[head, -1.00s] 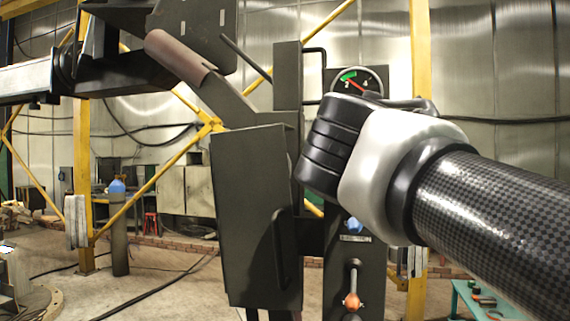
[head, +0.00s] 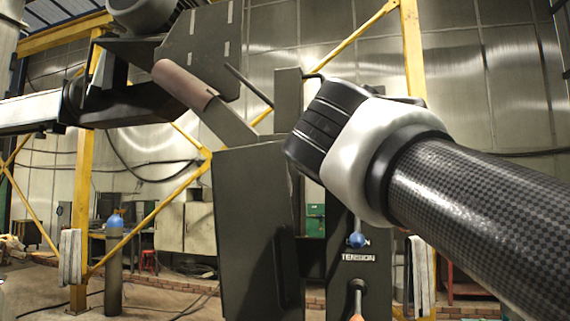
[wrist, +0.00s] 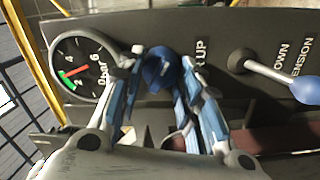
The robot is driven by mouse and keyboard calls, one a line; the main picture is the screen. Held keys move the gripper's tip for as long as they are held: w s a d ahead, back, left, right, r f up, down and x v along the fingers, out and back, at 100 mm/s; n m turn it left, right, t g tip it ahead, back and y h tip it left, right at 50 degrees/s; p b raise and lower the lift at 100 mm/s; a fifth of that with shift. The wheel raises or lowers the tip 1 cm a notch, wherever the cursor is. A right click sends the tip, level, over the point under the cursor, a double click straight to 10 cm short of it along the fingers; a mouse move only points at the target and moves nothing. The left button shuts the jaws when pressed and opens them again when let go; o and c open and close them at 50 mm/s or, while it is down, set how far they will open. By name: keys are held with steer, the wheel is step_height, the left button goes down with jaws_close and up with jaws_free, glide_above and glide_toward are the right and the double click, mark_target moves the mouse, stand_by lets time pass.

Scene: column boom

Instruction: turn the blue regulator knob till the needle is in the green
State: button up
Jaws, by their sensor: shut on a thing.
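The blue regulator knob (wrist: 160,70) is on the dark panel in the wrist view, between the fingers of my gripper (wrist: 159,73). The fingers are shut on its sides. The gauge (wrist: 103,48) is left of it. Its red needle (wrist: 76,71) points toward the green band (wrist: 66,80), with the tip at or close to the band's edge; I cannot tell if it is inside. In the head view my gripper (head: 318,128) is against the upper panel and hides the knob and gauge.
A lever with a blue ball (wrist: 305,91) sticks out near the TENSION label; the ball also shows in the head view (head: 357,240). A lever (head: 357,295) is below it. A dark box (head: 247,230) stands left of the panel, and a yellow post (head: 413,65) behind.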

stand_by(0.3)
steer(key=o, duration=1.1)
steer(key=shift+c, duration=0.2)
steer(key=v, duration=0.7)
steer(key=shift+s, duration=0.25)
steer(key=s+d+f+m+g+y, duration=0.1)
steer(key=d+f+g, duration=0.1)
steer(key=f, duration=0.6)
steer(key=s+d+f+m+g, duration=0.1)
steer(key=d+f+g, duration=0.15)
steer(key=f, duration=0.65)
steer(key=s+f+m+g+y, duration=0.1)
steer(key=s+f+m+g, duration=0.1)
steer(key=s+f, duration=0.4)
steer(key=s+a+f+m+g+y, duration=0.1)
steer(key=s+f, duration=0.5)
steer(key=f, duration=1.1)
steer(key=s+f+m+g+y, duration=0.3)
steer(key=s+f+m+g, duration=0.2)
steer(key=f, duration=0.6)
steer(key=shift+s+a+f+m, duration=0.35)
steer(key=shift+s+m, duration=0.05)
steer(key=shift+s, duration=0.3)
